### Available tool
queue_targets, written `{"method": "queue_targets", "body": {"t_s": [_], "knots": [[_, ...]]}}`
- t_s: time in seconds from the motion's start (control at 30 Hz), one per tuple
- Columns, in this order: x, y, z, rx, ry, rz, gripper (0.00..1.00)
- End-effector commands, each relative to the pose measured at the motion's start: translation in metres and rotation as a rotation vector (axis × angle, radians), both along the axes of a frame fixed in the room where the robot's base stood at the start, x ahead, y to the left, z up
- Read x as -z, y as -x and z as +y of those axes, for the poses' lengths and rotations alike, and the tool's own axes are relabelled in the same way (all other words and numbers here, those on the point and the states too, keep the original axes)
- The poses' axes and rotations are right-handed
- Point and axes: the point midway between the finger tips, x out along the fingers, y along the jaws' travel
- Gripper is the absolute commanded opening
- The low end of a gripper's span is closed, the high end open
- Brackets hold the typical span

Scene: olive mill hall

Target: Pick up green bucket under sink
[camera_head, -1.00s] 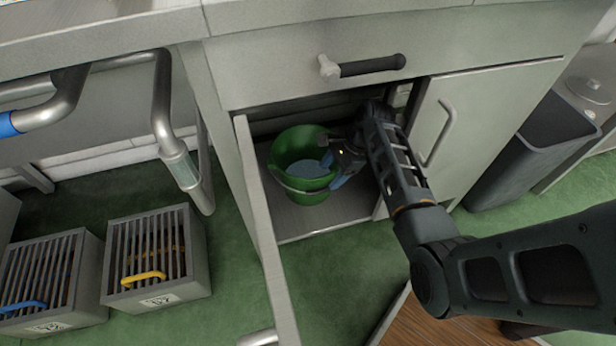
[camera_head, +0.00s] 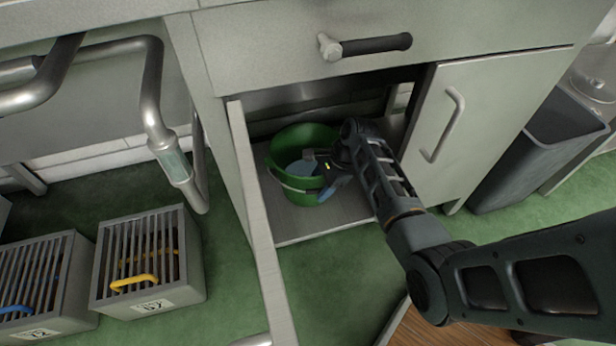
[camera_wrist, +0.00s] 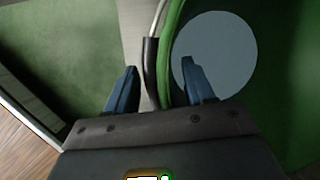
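The green bucket (camera_head: 285,186) stands upright on the floor of the open cabinet under the counter. Its inner bottom looks pale blue-grey. My gripper (camera_head: 324,178) is at the bucket's right front rim. In the wrist view, my gripper (camera_wrist: 158,88) is open, with one blue fingertip outside the bucket and the other over its inside. The rim of the bucket (camera_wrist: 165,60) and a dark handle grip (camera_wrist: 150,72) on a pale wire lie between the fingers. I see a gap between the fingers and the rim.
The open cabinet door (camera_head: 258,215) stands left of the bucket. A closed door (camera_head: 455,130) is on the right, and a drawer with a dark handle (camera_head: 372,46) is above. Slatted crates (camera_head: 150,265) stand on the green floor at left. A grey bin (camera_head: 540,150) stands at right.

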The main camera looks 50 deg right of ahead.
Motion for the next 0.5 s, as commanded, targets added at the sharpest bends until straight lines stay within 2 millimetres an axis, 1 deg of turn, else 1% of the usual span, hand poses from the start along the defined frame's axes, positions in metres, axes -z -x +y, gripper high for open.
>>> {"method": "queue_targets", "body": {"t_s": [0.03,0.07,0.5], "knots": [[0.0,0.0001,0.0,0.0,0.0,0.0,0.48],[0.0,0.0001,0.0,0.0,0.0,0.0,0.45],[-0.0001,0.0,-0.0003,0.0,0.0,-0.001,0.03]]}}
